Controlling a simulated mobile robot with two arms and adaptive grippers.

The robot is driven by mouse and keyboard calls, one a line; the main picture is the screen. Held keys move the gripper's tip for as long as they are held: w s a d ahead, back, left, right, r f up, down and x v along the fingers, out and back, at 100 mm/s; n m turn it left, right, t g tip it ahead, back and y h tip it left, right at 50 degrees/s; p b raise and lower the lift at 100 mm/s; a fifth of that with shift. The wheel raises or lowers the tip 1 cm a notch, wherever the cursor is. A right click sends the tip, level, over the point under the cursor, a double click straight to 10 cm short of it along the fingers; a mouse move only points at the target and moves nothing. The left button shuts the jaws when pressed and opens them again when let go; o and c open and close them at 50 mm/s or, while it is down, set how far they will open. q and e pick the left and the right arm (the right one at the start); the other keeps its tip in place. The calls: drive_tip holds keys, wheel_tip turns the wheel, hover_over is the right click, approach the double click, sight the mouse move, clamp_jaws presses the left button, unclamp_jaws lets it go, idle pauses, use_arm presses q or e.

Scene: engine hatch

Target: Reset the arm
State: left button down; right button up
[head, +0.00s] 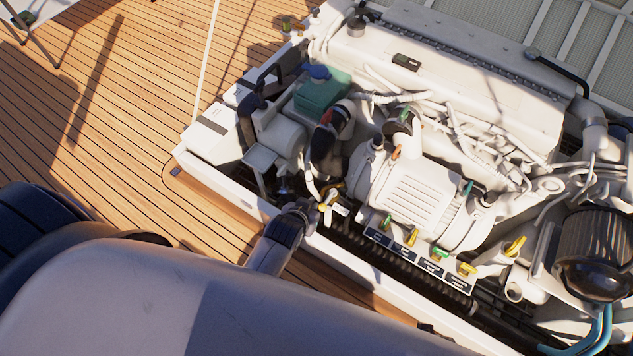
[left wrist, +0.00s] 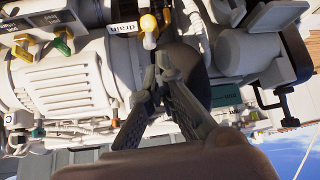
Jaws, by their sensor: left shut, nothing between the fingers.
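My left arm (head: 275,245) comes in from the lower left in the head view. Its gripper (head: 303,208) is shut and empty at the front edge of the engine (head: 410,195). The fingertips are close beside a yellow valve handle (head: 325,207) with a small label. In the left wrist view, the shut fingers (left wrist: 168,68) point at the engine. The yellow handle (left wrist: 148,24) is just beyond them beside a label reading "drain" (left wrist: 122,28). I cannot tell whether they touch. My right gripper is not in view.
Several green and yellow handles stand along a label strip (head: 420,262) right of the gripper. A green-blue tank (head: 322,92) and a dark hose (head: 323,150) are behind it. A white frame edge (head: 225,180) borders the hatch. Wooden deck (head: 120,110) lies open at left.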

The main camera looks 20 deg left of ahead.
use_arm(q)
drive_tip(key=shift+f, duration=0.1)
drive_tip(key=s+a+f+m+g, duration=0.1)
drive_tip(key=s+a+f+g, duration=0.15)
drive_tip(key=s+f, duration=0.55)
drive_tip(key=s+a+f+m+g, duration=0.15)
drive_tip(key=s+f+g, duration=0.25)
drive_tip(key=s+f, duration=0.5)
drive_tip(key=s+a+r+p, duration=0.1)
drive_tip(key=s+r+p, duration=0.1)
drive_tip(key=s+p, duration=0.5)
drive_tip(key=s+a+r+p, duration=0.2)
drive_tip(key=s+r+p, duration=0.1)
drive_tip(key=s+p, duration=0.5)
drive_tip(key=shift+s+g, duration=0.35)
drive_tip(key=shift+s, duration=0.6)
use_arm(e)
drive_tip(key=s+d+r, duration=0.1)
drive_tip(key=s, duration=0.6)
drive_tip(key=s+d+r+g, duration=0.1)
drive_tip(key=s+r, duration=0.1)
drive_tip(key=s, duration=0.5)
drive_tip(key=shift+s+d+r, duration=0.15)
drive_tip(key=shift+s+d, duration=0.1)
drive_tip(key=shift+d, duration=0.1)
use_arm(q)
drive_tip(key=shift+r, duration=0.1)
